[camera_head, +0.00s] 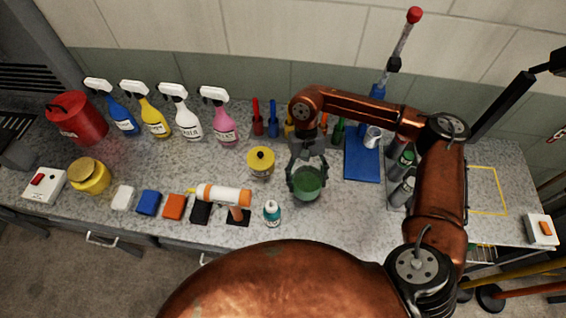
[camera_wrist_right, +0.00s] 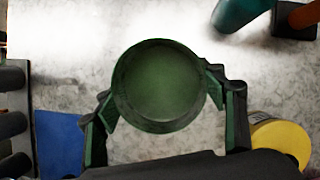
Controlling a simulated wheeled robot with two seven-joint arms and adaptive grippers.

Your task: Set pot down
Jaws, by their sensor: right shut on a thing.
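The green pot (camera_head: 307,184) is in my right gripper (camera_head: 306,176), over the middle of the speckled counter. In the right wrist view the round pot (camera_wrist_right: 160,84) shows open side up, with a finger on each side of it. My right gripper (camera_wrist_right: 163,115) is shut on the pot. I cannot tell whether the pot's base touches the counter. My left gripper is not in view.
A yellow tin (camera_head: 260,162) stands just left of the pot, and a small teal bottle (camera_head: 271,212) stands front left. A blue stand base (camera_head: 363,160) lies to the right. Several spray bottles (camera_head: 180,115) line the back left. Bare counter (camera_head: 325,222) lies in front.

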